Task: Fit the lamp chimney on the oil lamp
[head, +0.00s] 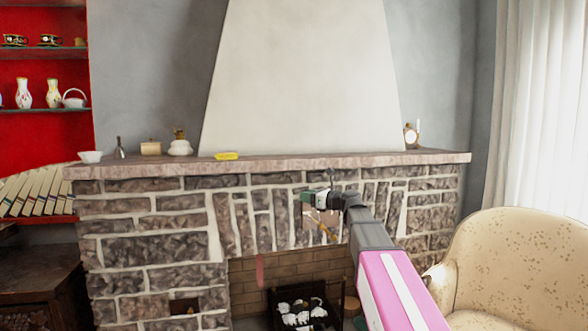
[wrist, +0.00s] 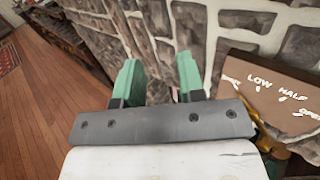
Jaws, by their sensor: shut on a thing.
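My gripper (head: 316,198) is in front of the stone fireplace, below the mantel edge. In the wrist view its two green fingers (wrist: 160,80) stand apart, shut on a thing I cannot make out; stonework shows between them. A white rounded body with a brass-coloured top, which looks like the oil lamp (head: 180,143), stands upright on the mantel, well left of my gripper and above it. I cannot pick out the lamp chimney for certain; clear glass could be hard to see here.
The mantel (head: 300,163) also holds a white bowl (head: 91,156), a small bell-like item (head: 120,148), a tan box (head: 151,148), a yellow block (head: 227,156) and a small clock-like item (head: 411,135). A lettered brown board (wrist: 275,90) is close right of my fingers. An armchair (head: 510,260) stands right.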

